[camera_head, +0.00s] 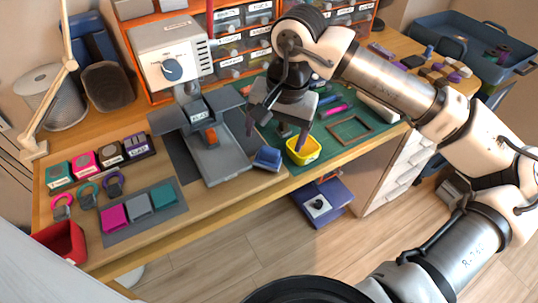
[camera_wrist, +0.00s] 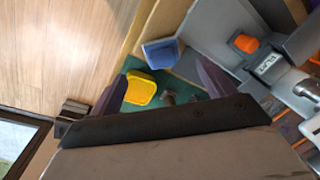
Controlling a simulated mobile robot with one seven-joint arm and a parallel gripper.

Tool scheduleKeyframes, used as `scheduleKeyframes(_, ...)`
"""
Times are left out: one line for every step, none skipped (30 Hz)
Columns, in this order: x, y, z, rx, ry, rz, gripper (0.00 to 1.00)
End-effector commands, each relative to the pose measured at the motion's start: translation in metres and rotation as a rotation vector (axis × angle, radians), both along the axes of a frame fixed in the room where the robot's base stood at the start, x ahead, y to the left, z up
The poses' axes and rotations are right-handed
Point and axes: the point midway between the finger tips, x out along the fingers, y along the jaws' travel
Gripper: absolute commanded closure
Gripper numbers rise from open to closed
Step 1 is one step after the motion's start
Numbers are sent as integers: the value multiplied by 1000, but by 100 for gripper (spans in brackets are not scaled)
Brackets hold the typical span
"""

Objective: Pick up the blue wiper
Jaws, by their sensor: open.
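My gripper (camera_head: 277,132) is open and empty above the green mat, its fingers pointing down; in the wrist view (camera_wrist: 160,84) its two purple-grey fingers stand wide apart. A blue block-like thing (camera_head: 267,158) lies at the front table edge, just left of the yellow tray; it also shows in the wrist view (camera_wrist: 161,53), beyond the fingertips, and looks hollow there. I cannot tell if it is the wiper. A small blue stick-like item (camera_head: 326,100) lies on the mat behind the gripper, partly hidden.
A yellow tray (camera_head: 302,150) sits below the gripper at the front edge; it also shows in the wrist view (camera_wrist: 141,89). A grey machine (camera_head: 224,150) stands left, close by. Orange drawer racks (camera_head: 235,50) stand behind. An empty wooden frame (camera_head: 348,130) lies right.

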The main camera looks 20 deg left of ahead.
Motion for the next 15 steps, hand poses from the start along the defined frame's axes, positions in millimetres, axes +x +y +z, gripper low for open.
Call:
scheduleKeyframes(0,1,-8,2,3,0,18)
scheduleKeyframes(0,2,-11,2,1,0,18)
scheduleKeyframes(0,3,-15,2,2,0,18)
scheduleKeyframes(0,3,-17,2,2,0,18)
scheduleKeyframes(0,3,-19,2,1,0,18)
scheduleKeyframes(0,4,-21,2,0,0,18)
scheduleKeyframes(0,4,-22,2,0,0,18)
scheduleKeyframes(0,4,-24,2,1,0,18)
scheduleKeyframes(0,5,-28,3,3,0,18)
scheduleKeyframes(0,6,-32,3,3,0,18)
scheduleKeyframes(0,7,-36,4,3,0,18)
scheduleKeyframes(0,9,-42,4,4,1,18)
scheduleKeyframes(1,10,-47,4,4,1,18)
scheduleKeyframes(1,11,-51,3,5,1,18)
scheduleKeyframes(1,11,-58,3,3,-1,18)
